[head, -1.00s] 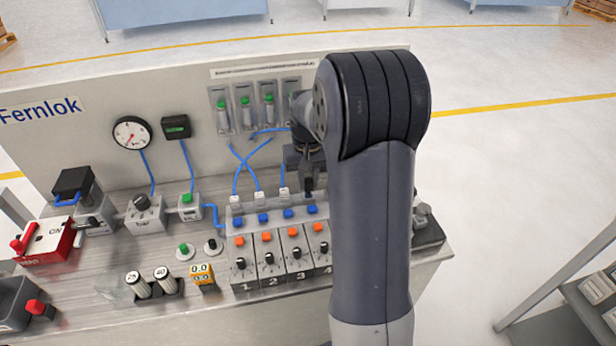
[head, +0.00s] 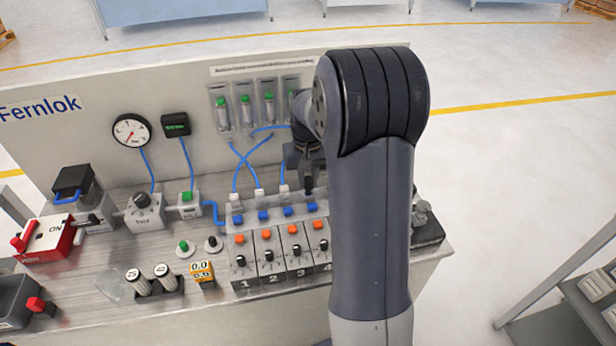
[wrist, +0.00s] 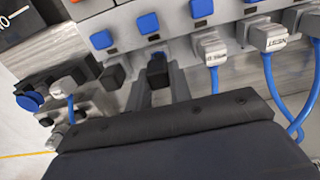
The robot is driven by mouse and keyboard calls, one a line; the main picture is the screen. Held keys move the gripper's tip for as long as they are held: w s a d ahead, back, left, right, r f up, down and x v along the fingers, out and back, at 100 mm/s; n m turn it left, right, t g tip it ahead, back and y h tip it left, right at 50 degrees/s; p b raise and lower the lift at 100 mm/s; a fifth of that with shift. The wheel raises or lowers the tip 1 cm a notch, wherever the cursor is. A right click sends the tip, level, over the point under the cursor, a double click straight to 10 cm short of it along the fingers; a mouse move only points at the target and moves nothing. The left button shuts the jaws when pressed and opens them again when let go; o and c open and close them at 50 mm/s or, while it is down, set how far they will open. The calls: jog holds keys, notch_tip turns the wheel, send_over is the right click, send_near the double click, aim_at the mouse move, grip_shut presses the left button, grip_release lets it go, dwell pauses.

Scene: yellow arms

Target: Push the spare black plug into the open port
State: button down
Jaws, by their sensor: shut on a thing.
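My gripper (wrist: 160,90) is shut on a small black plug (wrist: 157,70) in the wrist view. The plug is at the face of the grey valve manifold (wrist: 180,42), in line with a blue button (wrist: 147,23). The open port is hidden behind the plug, and I cannot tell whether the plug is inside it. In the head view my gripper (head: 307,187) is at the back edge of the manifold (head: 275,227), right of the connected hoses, partly hidden by my arm.
White connectors (wrist: 213,48) with blue hoses (wrist: 268,75) sit close beside my gripper in the wrist view. A black fitting (wrist: 112,76) is on its other side. An upright panel (head: 75,145) with a gauge (head: 131,131) stands behind the bench.

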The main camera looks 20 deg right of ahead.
jog(key=shift+f+b, duration=0.6)
jog(key=shift+f, duration=0.45)
jog(key=c, duration=1.2)
grip_release()
notch_tip(320, 180, up, 9)
jog(key=p, duration=0.7)
jog(key=shift+r+p, duration=0.15)
jog(key=shift+p, duration=0.15)
